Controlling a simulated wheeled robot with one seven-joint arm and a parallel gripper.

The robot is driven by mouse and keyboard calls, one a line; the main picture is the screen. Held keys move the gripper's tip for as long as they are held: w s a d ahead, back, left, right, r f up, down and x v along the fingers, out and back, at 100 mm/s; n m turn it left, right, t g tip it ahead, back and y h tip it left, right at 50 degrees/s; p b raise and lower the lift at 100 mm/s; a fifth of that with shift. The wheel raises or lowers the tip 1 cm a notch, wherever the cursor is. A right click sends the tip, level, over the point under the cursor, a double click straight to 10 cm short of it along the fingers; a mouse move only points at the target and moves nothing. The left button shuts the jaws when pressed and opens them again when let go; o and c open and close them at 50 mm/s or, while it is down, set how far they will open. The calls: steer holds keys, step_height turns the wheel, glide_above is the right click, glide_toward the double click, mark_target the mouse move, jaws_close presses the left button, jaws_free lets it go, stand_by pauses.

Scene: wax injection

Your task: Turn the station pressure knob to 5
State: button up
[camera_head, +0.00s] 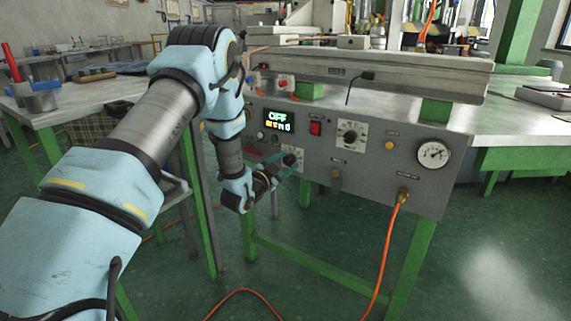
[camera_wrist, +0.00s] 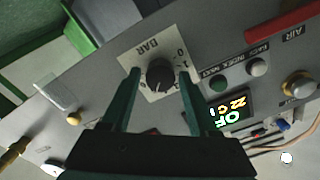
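The black pressure knob (camera_wrist: 160,74) sits on a square white scale plate (camera_wrist: 150,50) marked BAR in the wrist view, with a 0 and a 1 legible at the plate's right. The pointer's setting is too small to read. The knob also shows in the head view (camera_head: 290,159), low on the grey panel. My gripper (camera_wrist: 159,77) has its two dark green fingers one on each side of the knob, with a visible gap on both sides. In the head view my gripper (camera_head: 285,166) is at the panel front and partly covers the plate.
The grey panel (camera_head: 375,180) also carries an OFF display (camera_head: 278,120), a red switch (camera_head: 315,128), another dial knob (camera_head: 350,136) and a round gauge (camera_head: 433,154). An orange hose (camera_head: 388,245) hangs from a brass fitting at the right. A side table (camera_head: 60,112) stands left of my arm.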

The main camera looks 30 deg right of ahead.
steer(key=shift+o, duration=0.8)
steer(key=v, duration=1)
steer(key=shift+s+a, duration=0.2)
steer(key=shift+a, duration=0.15)
steer(key=shift+w, duration=0.1)
